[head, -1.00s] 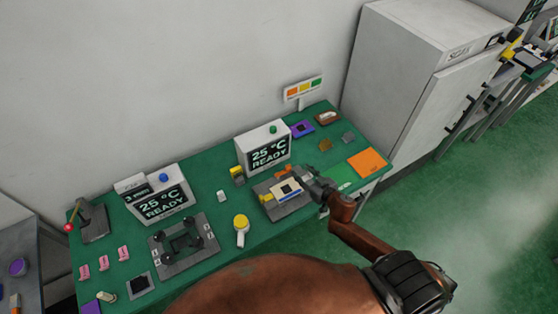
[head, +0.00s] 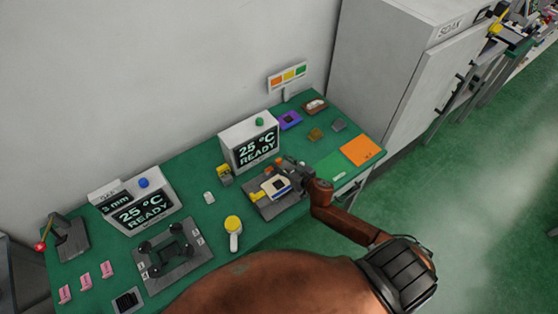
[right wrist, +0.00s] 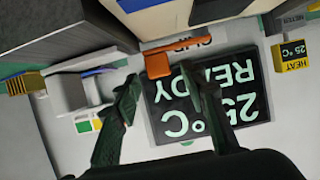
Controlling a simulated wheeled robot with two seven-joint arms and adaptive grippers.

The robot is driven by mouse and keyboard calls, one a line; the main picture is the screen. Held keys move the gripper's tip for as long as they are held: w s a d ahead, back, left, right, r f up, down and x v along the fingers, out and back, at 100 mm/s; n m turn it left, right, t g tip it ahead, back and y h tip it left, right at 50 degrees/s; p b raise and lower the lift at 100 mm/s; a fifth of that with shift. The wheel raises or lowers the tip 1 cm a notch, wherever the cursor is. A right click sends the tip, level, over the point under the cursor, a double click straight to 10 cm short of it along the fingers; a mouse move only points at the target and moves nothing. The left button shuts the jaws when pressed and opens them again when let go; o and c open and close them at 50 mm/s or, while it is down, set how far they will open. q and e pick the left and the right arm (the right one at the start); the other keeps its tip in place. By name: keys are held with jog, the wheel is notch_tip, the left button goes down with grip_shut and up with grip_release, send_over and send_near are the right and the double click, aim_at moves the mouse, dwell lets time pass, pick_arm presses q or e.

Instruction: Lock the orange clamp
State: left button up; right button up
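The orange clamp (head: 270,171) sits at the back of a grey fixture (head: 259,207) in the head view, partly hidden by my right gripper. In the right wrist view the orange clamp (right wrist: 158,64) shows as a block with a long bar, just beyond and between the fingertips. My right gripper (head: 286,170) is at the back right of the fixture, close to the clamp. In the right wrist view my right gripper (right wrist: 163,82) has its fingers apart with nothing held; I cannot tell if they touch the clamp. My left gripper is not in view.
A display box reading 25 °C READY (head: 250,146) stands just behind the fixture. A yellow-topped handle (head: 233,224) and a small yellow block (head: 224,173) are to its left. A black-posted fixture (head: 172,253) is further left. An orange square (head: 361,150) lies on the right.

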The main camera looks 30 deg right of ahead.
aim_at(279, 161)
jog(key=shift+x, duration=1.65)
jog(key=shift+c, duration=0.2)
grip_shut()
